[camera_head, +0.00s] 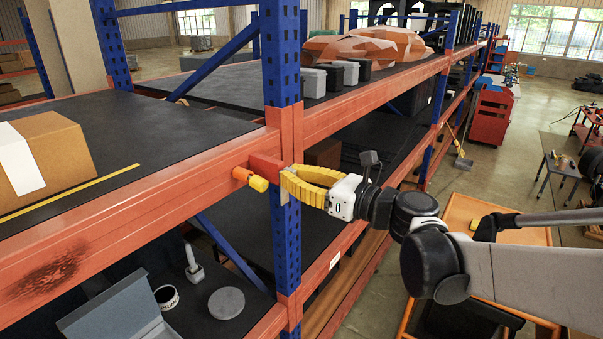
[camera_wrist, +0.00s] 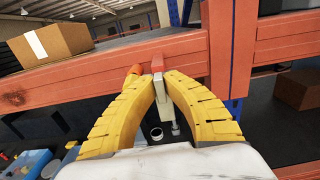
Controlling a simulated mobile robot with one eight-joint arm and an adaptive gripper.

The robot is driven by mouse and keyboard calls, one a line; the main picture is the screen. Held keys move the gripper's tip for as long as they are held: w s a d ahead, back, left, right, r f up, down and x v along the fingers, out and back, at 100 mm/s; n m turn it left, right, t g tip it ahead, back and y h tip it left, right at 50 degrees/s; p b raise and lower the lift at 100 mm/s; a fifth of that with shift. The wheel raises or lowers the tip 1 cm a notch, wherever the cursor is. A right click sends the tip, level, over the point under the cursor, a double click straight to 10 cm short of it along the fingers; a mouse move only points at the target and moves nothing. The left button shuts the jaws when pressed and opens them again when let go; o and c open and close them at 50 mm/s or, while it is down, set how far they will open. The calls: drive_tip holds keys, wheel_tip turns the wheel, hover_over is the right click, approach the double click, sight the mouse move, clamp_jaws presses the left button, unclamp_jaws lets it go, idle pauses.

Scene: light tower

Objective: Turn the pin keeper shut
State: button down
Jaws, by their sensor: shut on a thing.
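The pin keeper, a pale narrow plate (camera_wrist: 159,90), shows between the fingertips in the wrist view, hanging slightly tilted below a red block (camera_wrist: 157,63). My gripper (camera_wrist: 160,84) has its yellow fingers closed on the plate from both sides. In the head view my gripper (camera_head: 286,180) reaches the front of the blue rack upright from the right, and its fingertips hide much of the keeper. The red block (camera_head: 266,167) sits on the orange beam there. An orange-yellow pin end (camera_head: 249,179) sticks out just left of it and also shows in the wrist view (camera_wrist: 133,71).
The blue upright (camera_head: 286,240) and orange beam (camera_head: 130,215) are close around my gripper. A cardboard box (camera_head: 45,150) stands on the shelf at left. A grey disc (camera_head: 226,303) and an open grey box (camera_head: 115,312) lie below. An orange-framed cart (camera_head: 470,205) stands at right.

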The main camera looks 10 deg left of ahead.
drive_tip(key=shift+m, duration=0.4)
drive_tip(key=m+b, duration=0.2)
drive_tip(key=m, duration=0.1)
drive_tip(key=shift+f, duration=0.1)
drive_tip(key=m+b, duration=0.1)
drive_tip(key=m, duration=0.3)
drive_tip(key=shift+w+b, duration=0.1)
drive_tip(key=shift+b, duration=0.25)
drive_tip(key=m+b, duration=0.1)
drive_tip(key=m, duration=0.3)
drive_tip(key=shift+m, duration=0.4)
drive_tip(key=shift+m+b, duration=1.15)
drive_tip(key=shift+m, duration=0.65)
drive_tip(key=c, duration=1.5)
unclamp_jaws()
drive_tip(key=shift+w, duration=0.1)
